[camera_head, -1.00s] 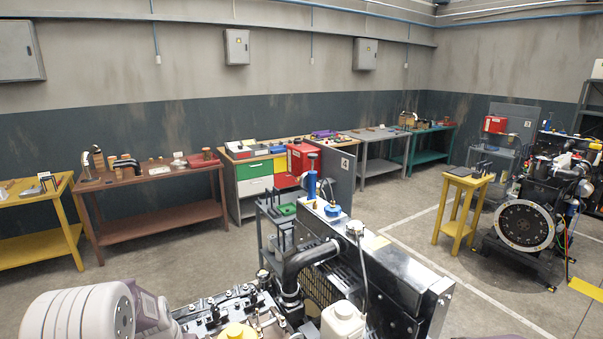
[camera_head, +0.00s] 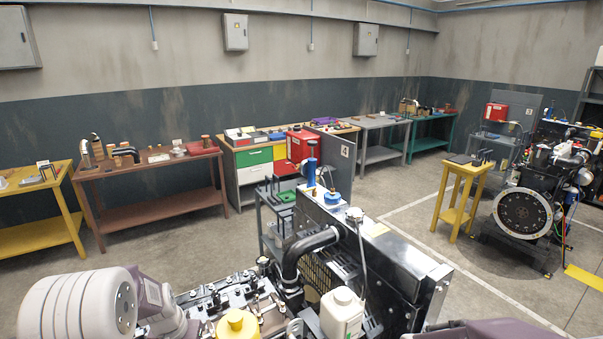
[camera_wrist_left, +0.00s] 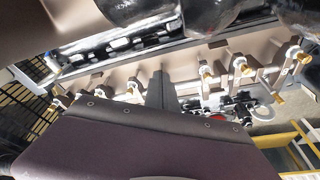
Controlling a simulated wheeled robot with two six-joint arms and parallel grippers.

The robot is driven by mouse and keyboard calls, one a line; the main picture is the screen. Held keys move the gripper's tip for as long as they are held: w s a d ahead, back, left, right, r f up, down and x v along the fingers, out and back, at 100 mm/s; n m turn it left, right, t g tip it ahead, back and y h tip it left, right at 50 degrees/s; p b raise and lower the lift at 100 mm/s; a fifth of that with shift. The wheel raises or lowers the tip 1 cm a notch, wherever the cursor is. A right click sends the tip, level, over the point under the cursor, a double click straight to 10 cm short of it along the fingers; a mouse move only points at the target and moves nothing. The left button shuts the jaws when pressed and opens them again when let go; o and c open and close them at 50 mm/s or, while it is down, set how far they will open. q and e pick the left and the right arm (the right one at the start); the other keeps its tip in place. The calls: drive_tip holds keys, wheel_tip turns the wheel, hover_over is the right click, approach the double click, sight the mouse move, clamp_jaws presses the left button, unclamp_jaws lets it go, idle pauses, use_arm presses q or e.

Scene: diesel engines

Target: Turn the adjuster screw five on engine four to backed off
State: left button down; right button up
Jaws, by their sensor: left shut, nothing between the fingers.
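The engine (camera_head: 235,305) stands in front of me at the bottom of the head view, with its open top showing. A panel marked 4 (camera_head: 343,153) stands behind it. The left wrist view shows a row of rockers with several brass-tipped adjuster screws (camera_wrist_left: 243,66), (camera_wrist_left: 207,73). No number is readable on them, so I cannot tell which is screw five. My left gripper (camera_wrist_left: 160,82) is shut and empty, its fingers close to the rocker row between the screws. I cannot tell whether it touches anything. In the head view its fingers are hidden. My right gripper is not in view.
A black radiator (camera_head: 385,265), a bent black hose (camera_head: 300,250) and a white bottle (camera_head: 342,312) crowd the engine's right side. A yellow filler cap (camera_head: 238,324) rises at the front. A yellow stand (camera_head: 458,195) and another engine (camera_head: 525,210) stand at right. Open floor lies between.

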use_arm(q)
drive_tip(key=p+v, duration=0.2)
drive_tip(key=w+p+v, duration=0.1)
drive_tip(key=v, duration=0.2)
drive_tip(key=shift+r+p, duration=0.2)
drive_tip(key=shift+p, duration=0.15)
